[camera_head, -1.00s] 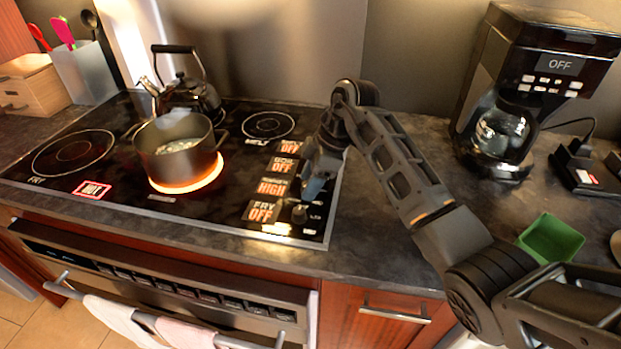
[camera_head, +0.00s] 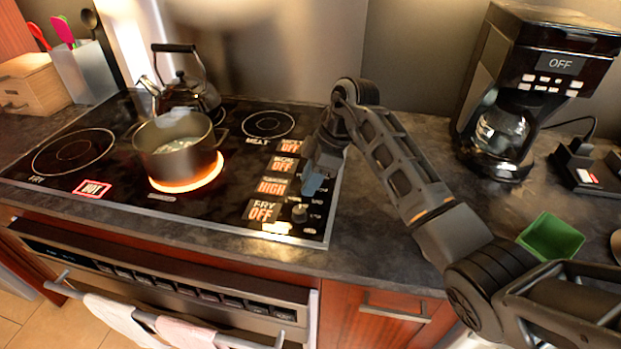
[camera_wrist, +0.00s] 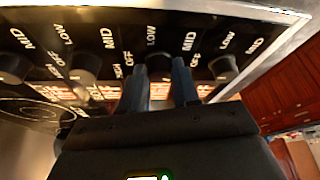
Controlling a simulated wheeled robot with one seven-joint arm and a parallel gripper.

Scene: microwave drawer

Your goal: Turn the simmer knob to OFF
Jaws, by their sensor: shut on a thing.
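My gripper (camera_head: 313,184) reaches down onto the row of knobs at the right side of the cooktop. In the wrist view its two blue fingers (camera_wrist: 160,78) are shut on a dark knob (camera_wrist: 158,72), one on each side; the fingers hide much of it. It is the second knob from the front edge, in line with the simmer label. The simmer display (camera_head: 271,187) reads HIGH in orange. The simmer knob is hidden behind my gripper in the head view. The fry knob (camera_head: 299,213) stands free just in front of my gripper.
A pot (camera_head: 178,150) stands on a glowing burner, with a kettle (camera_head: 185,95) behind it. The fry display (camera_head: 262,211) reads OFF. Neighbouring knobs (camera_wrist: 85,66) stand close on both sides. A coffee maker (camera_head: 540,75) and green bowl (camera_head: 550,238) are right.

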